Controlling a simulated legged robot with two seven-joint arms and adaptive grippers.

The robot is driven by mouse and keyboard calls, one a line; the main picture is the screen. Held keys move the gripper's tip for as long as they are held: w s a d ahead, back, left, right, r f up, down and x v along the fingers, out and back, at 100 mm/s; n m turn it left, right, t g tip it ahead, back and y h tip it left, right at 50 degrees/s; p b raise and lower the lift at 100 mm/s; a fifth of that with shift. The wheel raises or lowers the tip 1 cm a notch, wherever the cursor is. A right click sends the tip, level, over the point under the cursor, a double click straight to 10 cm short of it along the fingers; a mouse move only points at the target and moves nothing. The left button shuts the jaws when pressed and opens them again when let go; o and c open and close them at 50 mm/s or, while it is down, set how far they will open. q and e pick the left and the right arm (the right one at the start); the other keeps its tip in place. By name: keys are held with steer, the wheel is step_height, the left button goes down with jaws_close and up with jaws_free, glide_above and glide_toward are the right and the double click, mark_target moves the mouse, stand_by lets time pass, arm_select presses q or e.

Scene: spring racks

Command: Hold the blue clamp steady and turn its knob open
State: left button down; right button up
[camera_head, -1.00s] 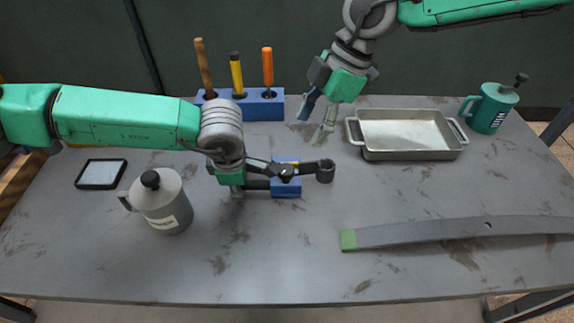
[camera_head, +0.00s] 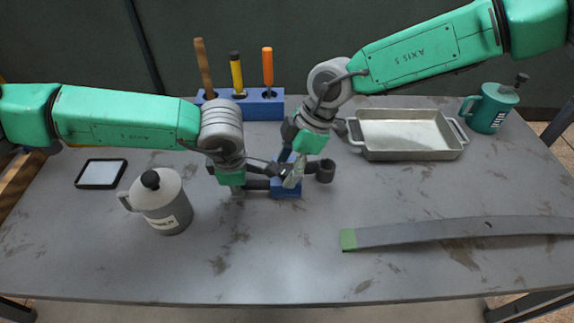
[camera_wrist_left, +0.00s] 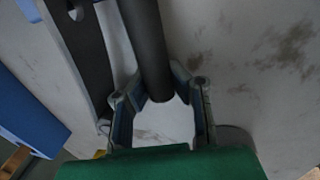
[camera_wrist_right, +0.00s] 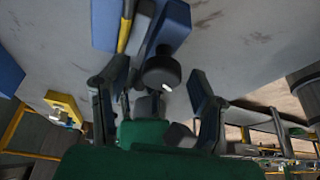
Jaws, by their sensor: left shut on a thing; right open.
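The blue clamp (camera_head: 286,191) sits mid-table with dark bars and a round dark end piece (camera_head: 326,171) at its right. My left gripper (camera_head: 240,187), left of the blue block, is shut on the clamp's dark bar; in the left wrist view the dark bar (camera_wrist_left: 150,50) runs up from between the jaws. My right gripper (camera_head: 291,174) is open, pointing down over the clamp, and hides much of its top in the head view. In the right wrist view the black knob (camera_wrist_right: 162,70) shows between and just beyond the two spread fingers (camera_wrist_right: 155,95); I see no clear contact.
A blue rack (camera_head: 262,106) with several handled tools stands behind. A metal tray (camera_head: 412,153) and green can (camera_head: 489,107) are at the back right. A grey can (camera_head: 166,203) and framed pad (camera_head: 101,173) are left. A curved leaf (camera_head: 440,232) lies front right. Front middle is clear.

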steer(key=c, duration=1.1)
steer(key=shift+c, duration=0.2)
